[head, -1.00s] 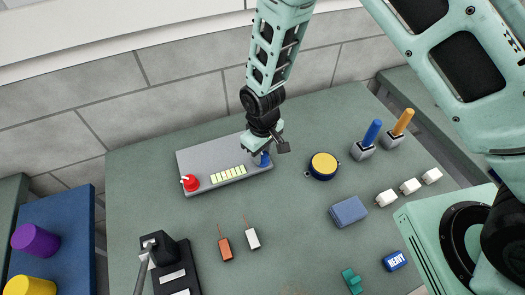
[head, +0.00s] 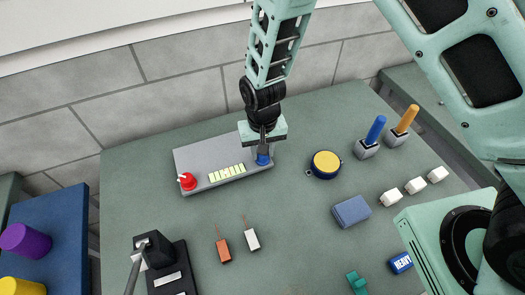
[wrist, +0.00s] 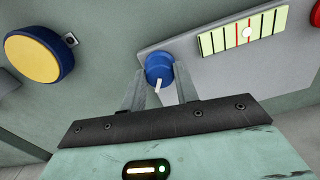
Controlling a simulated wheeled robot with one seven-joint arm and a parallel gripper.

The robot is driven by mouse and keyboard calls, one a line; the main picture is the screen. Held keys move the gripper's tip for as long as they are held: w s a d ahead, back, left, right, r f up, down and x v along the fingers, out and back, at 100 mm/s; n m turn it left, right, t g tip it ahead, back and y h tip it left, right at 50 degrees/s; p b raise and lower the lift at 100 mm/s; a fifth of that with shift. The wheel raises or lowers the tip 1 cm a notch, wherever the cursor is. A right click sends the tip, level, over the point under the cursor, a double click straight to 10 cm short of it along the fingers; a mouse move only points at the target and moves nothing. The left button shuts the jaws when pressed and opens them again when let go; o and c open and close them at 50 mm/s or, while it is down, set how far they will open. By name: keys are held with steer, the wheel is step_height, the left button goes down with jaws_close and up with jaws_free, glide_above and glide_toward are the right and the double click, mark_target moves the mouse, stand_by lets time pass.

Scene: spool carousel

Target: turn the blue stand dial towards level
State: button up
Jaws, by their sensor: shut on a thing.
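The blue stand dial (wrist: 159,68) is a round knob with a white pointer mark, at the end of a grey panel (wrist: 215,85). In the head view the dial (head: 263,159) sits at the panel's right end, partly covered by my gripper. My gripper (wrist: 160,88) has one finger on each side of the dial and is shut on it. It also shows in the head view (head: 263,147), over the dial.
A red knob (head: 187,181) is at the panel's left end. A yellow-topped blue round can (head: 325,164) stands right of the dial. Blue (head: 375,130) and orange (head: 407,118) levers stand farther right. A blue box (head: 351,210) and small white blocks lie nearer.

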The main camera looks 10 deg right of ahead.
steer(key=shift+r+m, duration=0.1)
steer(key=shift+m, duration=1.4)
steer(key=o, duration=1)
step_height(320, 180, up, 17)
steer(key=b, duration=0.3)
steer(key=shift+r+b, duration=0.2)
steer(key=shift+b, duration=0.2)
steer(key=s+d+n+b, duration=0.1)
steer(key=s+d+n, duration=0.1)
steer(key=s, duration=0.5)
steer(key=s+d+n+b, duration=0.1)
steer(key=s+d+n, duration=0.1)
steer(key=s+n, duration=0.2)
steer(key=s+d+f+n+b, duration=0.1)
steer(key=s+n, duration=0.3)
steer(key=s, duration=0.5)
steer(key=shift+s+d+y+b, duration=0.3)
steer(key=shift+s+d+b, duration=0.05)
steer(key=shift+d, duration=0.05)
